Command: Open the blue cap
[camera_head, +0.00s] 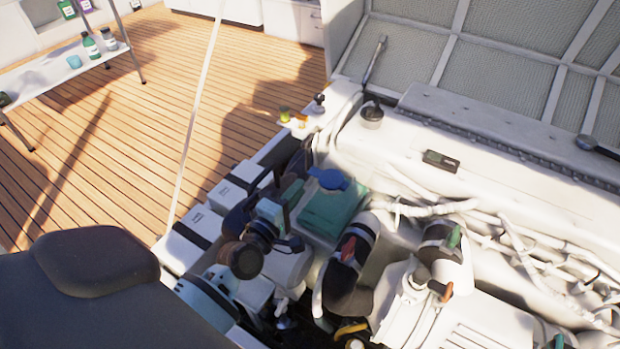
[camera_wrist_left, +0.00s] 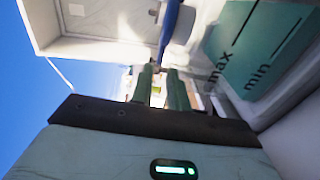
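The blue cap (camera_head: 328,178) sits on top of the green tank (camera_head: 332,212) in the engine bay. In the left wrist view the cap shows edge-on as a blue strip (camera_wrist_left: 170,28) at the top, beside the tank wall marked "max" and "min" (camera_wrist_left: 258,50). My left gripper (camera_head: 297,191) is just left of the cap in the head view. In the wrist view its two green fingers (camera_wrist_left: 160,72) stand apart with a gap between them. The blue strip's lower end lies near the fingertips; I cannot tell if they touch. My right gripper is not in view.
Hoses and pipes (camera_head: 490,225) crowd the bay right of the tank. White batteries (camera_head: 240,180) lie on the left. The raised hatch lid (camera_head: 500,50) stands behind. A shelf (camera_head: 62,72) with bottles is far left on the wooden deck (camera_head: 130,130).

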